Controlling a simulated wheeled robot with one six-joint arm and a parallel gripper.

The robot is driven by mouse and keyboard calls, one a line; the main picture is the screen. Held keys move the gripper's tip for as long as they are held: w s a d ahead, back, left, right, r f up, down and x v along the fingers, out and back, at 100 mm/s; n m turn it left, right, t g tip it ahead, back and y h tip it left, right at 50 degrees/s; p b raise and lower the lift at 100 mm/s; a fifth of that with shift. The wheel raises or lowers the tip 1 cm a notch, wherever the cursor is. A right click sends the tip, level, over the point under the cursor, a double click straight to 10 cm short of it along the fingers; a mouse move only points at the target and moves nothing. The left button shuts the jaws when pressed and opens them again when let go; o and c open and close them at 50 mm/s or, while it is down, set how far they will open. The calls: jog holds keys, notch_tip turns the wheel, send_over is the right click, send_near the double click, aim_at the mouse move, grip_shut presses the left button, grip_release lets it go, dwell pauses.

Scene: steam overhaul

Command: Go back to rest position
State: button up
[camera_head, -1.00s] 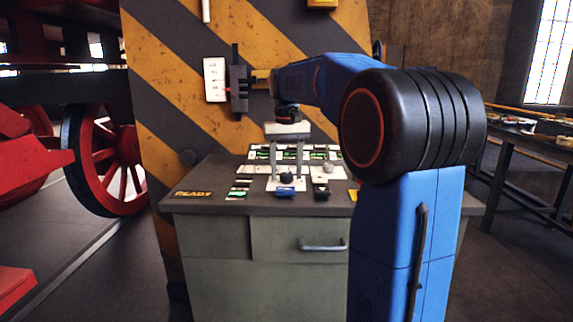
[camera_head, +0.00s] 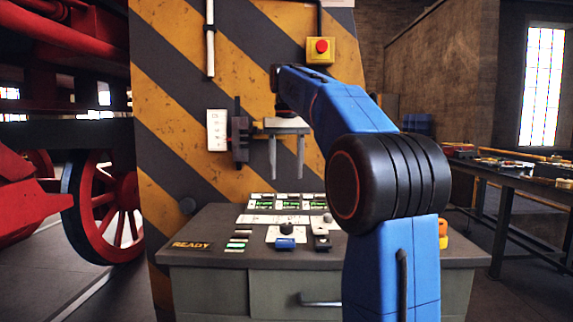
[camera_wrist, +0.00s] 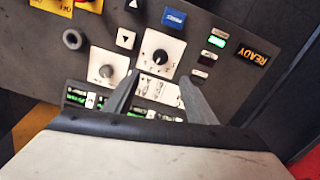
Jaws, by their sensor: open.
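My gripper (camera_head: 287,160) hangs fingers-down above the control desk in the head view, its two grey fingers apart with nothing between them. In the wrist view the open fingers (camera_wrist: 158,95) stand over the desk's panel, with a black knob (camera_wrist: 160,56) on a white plate beyond them. My blue arm reaches from the right, its black joint in front of the desk's right part and hiding some of it.
The control desk (camera_head: 210,248) has a READY label (camera_head: 193,244), a blue button (camera_head: 285,243) and green displays. A striped wall (camera_head: 165,120) behind carries a lever switch (camera_head: 239,138) and a red emergency button (camera_head: 321,46). A red wheel (camera_head: 105,205) stands left, a workbench (camera_head: 520,180) right.

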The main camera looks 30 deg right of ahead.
jog(key=shift+r, duration=0.7)
